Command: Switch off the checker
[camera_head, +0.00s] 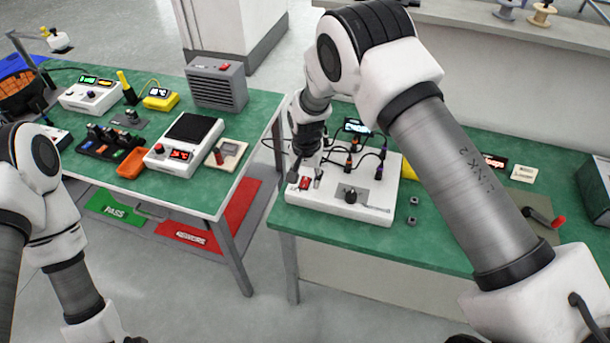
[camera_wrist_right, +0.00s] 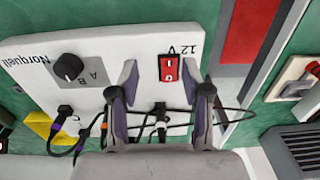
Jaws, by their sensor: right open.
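The checker is a white box (camera_head: 333,205) on the right green table, with cables plugged in at its back. In the right wrist view its white top (camera_wrist_right: 130,50) bears a black knob (camera_wrist_right: 68,67), a "12V" label and a red rocker switch (camera_wrist_right: 168,68) marked I and O. In the head view the red switch (camera_head: 305,183) is at its front left. My right gripper (camera_head: 306,176) is open and empty, pointing down at the switch. In the right wrist view its fingers (camera_wrist_right: 160,76) stand either side of the switch; contact cannot be told. My left gripper is out of view.
Several dark cables (camera_head: 351,158) loop over the back of the checker. Small nuts (camera_head: 413,221) and a red-handled crank (camera_head: 543,220) lie to its right. A left table (camera_head: 95,165) holds a scale (camera_head: 184,145) and a grey vented box (camera_head: 217,84). A gap separates the tables.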

